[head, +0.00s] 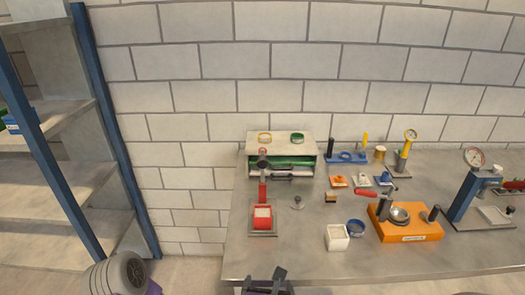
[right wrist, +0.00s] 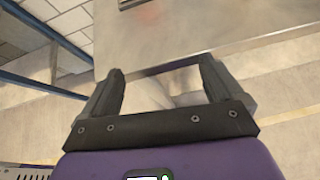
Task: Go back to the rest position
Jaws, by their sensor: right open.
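My right gripper (head: 265,279) shows at the bottom middle of the head view, at the front edge of the grey table (head: 300,262). In the right wrist view the same gripper (right wrist: 161,68) is open, with two dark fingers apart and nothing between them. The table edge (right wrist: 215,52) runs just beyond its fingertips; I cannot tell the exact gap. My left gripper is not in view; only a grey and purple part of my own arm shows at the bottom left of the head view.
A blue-posted rack (head: 87,120) stands left. The table's front left is clear.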

